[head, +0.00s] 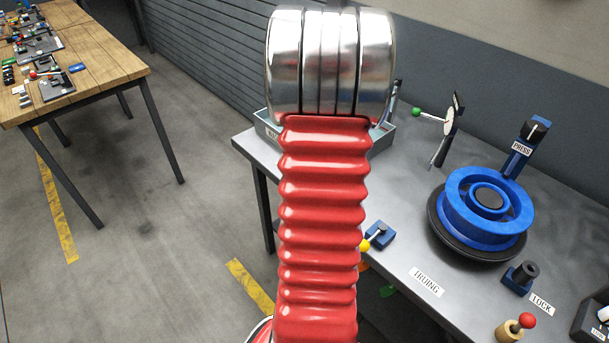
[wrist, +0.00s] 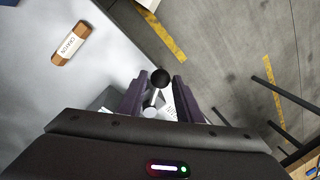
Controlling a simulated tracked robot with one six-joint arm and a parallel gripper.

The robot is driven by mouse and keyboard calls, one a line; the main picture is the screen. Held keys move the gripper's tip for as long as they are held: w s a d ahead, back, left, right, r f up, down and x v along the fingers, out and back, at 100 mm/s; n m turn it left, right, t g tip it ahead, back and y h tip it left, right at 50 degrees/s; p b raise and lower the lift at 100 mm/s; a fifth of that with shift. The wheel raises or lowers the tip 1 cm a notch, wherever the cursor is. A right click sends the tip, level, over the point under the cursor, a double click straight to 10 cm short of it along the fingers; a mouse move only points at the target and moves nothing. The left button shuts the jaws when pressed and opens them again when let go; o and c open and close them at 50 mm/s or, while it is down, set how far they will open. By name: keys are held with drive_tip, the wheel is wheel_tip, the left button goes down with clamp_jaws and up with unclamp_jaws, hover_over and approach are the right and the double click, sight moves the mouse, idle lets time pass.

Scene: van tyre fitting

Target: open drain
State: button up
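In the wrist view, a black ball knob (wrist: 161,78) on a short pale stem shows at my fingertips. A pale round end (wrist: 150,112) lies below it, between the fingers. I cannot tell for sure that this is the drain's handle; no drain label is readable. My gripper (wrist: 159,82) has its two dark fingers apart, one on each side of the knob, with a gap visible and no clear grip. In the head view my red arm hides the gripper and much of a grey-blue tank or tray (head: 265,130) at the bench's back left corner.
The grey bench (head: 405,205) carries a blue wheel (head: 487,210), a PRESS post (head: 525,150), a dial gauge (head: 450,118) and a LOCK knob (head: 520,277). A block marked CRAYON (wrist: 72,43) lies on the bench. A wooden table (head: 95,60) stands left; floor between is clear.

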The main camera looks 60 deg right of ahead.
drive_tip(key=shift+r, duration=0.1)
drive_tip(key=shift+r, duration=0.3)
wheel_tip(320, 180, up, 13)
drive_tip(key=s, duration=0.2)
drive_tip(key=shift+s+d+f, duration=0.15)
drive_tip(key=shift+s+d, duration=0.1)
drive_tip(key=shift+d, duration=0.2)
drive_tip(key=w+a+r+n+t, duration=0.1)
drive_tip(key=a+n, duration=0.5)
drive_tip(key=a, duration=1.5)
drive_tip(key=w+a+r+n+t, duration=0.2)
drive_tip(key=a+n, duration=0.5)
drive_tip(key=a, duration=1.5)
drive_tip(key=shift+w+r+t+h, duration=0.3)
drive_tip(key=shift+w+r+h, duration=0.15)
drive_tip(key=shift+r, duration=0.2)
